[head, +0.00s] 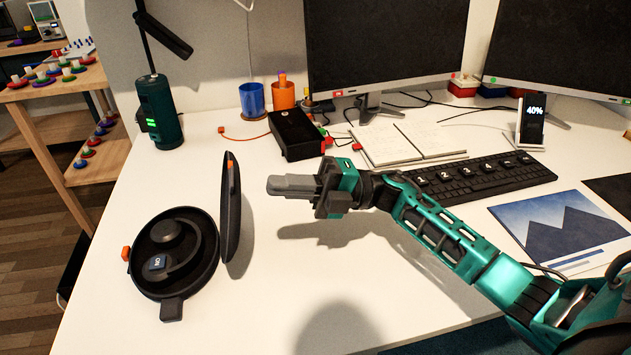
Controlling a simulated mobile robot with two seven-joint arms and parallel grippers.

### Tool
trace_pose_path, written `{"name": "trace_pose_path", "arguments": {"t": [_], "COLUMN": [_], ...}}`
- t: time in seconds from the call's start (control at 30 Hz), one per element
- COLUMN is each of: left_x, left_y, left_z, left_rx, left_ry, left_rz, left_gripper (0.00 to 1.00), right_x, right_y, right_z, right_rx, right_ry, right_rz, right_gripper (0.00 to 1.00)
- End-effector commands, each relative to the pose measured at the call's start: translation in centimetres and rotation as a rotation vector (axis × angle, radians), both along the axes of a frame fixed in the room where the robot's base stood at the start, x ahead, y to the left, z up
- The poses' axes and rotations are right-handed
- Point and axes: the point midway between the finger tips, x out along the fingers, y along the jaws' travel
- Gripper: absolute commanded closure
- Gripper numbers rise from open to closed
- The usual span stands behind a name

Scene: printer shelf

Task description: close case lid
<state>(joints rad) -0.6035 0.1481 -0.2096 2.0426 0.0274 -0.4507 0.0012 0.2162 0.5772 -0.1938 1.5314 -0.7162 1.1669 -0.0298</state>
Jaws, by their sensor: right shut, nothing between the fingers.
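A round black case (196,272) lies open at the left of the white desk, with a small blue-grey block marked "ON" and a dark round shape inside. Its lid (232,215) stands upright on the case's right side, with an orange patch on its edge. An orange piece sits at the case's left and a black tab at its front. My right gripper (270,185) is shut and empty, just right of the lid and pointing left at it; a small gap shows between them. My left gripper is not in view.
A black box (297,134), an open notebook (408,143) and a keyboard (478,178) lie behind and right of my right gripper. The desk in front is clear.

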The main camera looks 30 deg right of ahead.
Motion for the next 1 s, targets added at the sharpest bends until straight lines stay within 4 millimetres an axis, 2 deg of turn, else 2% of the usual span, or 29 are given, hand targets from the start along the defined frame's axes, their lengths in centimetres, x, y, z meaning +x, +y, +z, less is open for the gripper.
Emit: {"name": "trace_pose_path", "arguments": {"t": [0.1, 0.3, 0.77, 1.0], "left_x": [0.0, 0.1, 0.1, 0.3], "left_y": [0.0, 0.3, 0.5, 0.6], "left_z": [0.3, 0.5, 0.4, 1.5], "left_rx": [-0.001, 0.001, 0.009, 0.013], "left_ry": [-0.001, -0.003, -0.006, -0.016], "left_rz": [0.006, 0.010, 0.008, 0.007], "left_gripper": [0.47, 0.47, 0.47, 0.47], "right_x": [0.5, 1.1, 1.2, 1.6], "right_y": [2.1, 4.1, 4.5, 5.1], "right_z": [0.7, 1.2, 1.3, 2.0], "right_rx": [0.003, 0.001, -0.001, -0.044], "right_ry": [-0.002, 0.001, 0.001, 0.010], "right_rz": [0.001, 0.000, -0.001, -0.001], "right_gripper": [1.00, 1.00, 1.00, 1.00]}}
